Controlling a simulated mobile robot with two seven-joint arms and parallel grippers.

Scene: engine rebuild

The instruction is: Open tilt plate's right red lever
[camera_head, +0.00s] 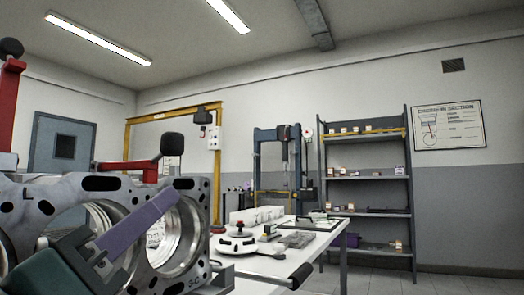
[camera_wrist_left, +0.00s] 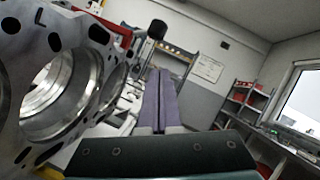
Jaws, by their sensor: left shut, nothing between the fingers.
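The right red lever (camera_head: 128,167) lies nearly level along the top of the grey engine block (camera_head: 196,240), its black knob (camera_head: 172,145) raised at the right end. In the left wrist view the lever (camera_wrist_left: 118,34) and its black knob (camera_wrist_left: 158,29) show beyond the block's bores. Another red lever (camera_head: 10,95) stands upright at the far left. My left gripper (camera_head: 172,198), with purple fingers, is shut and empty in front of the block's bore face, below the knob and apart from it. Its fingers also show in the left wrist view (camera_wrist_left: 160,75). The tilt plate itself is not clearly visible.
A white table (camera_head: 258,264) with several parts stands behind and right of the block. A dark shelf rack (camera_head: 366,176), a blue press frame (camera_head: 260,165) and a yellow gantry (camera_head: 216,185) stand farther back. The floor at the right is clear.

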